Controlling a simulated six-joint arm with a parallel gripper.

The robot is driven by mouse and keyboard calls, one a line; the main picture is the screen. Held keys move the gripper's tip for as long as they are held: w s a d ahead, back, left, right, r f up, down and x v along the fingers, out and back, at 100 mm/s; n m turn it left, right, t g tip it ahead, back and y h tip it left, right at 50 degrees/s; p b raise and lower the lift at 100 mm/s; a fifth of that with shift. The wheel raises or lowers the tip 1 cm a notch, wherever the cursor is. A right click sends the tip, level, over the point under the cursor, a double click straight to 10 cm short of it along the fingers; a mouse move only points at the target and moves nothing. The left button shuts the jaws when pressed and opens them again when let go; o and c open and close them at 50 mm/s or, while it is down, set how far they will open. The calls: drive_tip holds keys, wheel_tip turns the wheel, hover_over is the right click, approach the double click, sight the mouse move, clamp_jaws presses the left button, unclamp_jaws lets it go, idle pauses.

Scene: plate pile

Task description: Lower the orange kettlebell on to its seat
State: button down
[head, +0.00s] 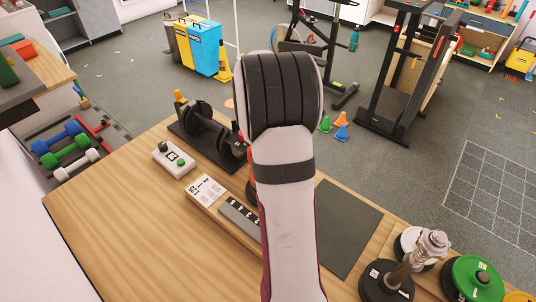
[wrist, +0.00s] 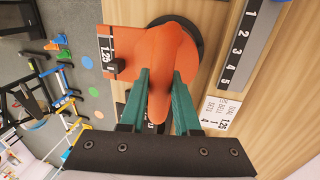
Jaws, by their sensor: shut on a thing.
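The orange kettlebell (wrist: 165,45) fills the upper middle of the wrist view. My gripper (wrist: 161,76) is shut on it, with a teal finger on each side of its narrow near part. A dark round seat (wrist: 197,28) shows as a rim behind the kettlebell, at its upper right. I cannot tell whether the kettlebell touches the seat. In the head view my own arm hides the gripper and most of the kettlebell. Only a sliver of orange (head: 251,161) shows at the arm's left edge, above a dark round edge.
A black dumbbell (head: 207,128) on a dark stand is left of my arm. A control box (head: 174,159), a printed card (head: 206,189) and a numbered strip (head: 240,217) lie nearer. A dark mat (head: 345,225) is clear on the right. Weight plates (head: 478,277) stand at front right.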

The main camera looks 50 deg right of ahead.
drive_tip(key=shift+a+x, duration=0.25)
drive_tip(key=shift+x, duration=0.85)
drive_tip(key=c, duration=0.5)
unclamp_jaws()
drive_tip(key=shift+f, duration=0.1)
drive_tip(key=shift+c, duration=0.2)
drive_tip(key=v, duration=1.5)
drive_tip(key=shift+r, duration=0.4)
drive_tip(key=shift+a, duration=0.15)
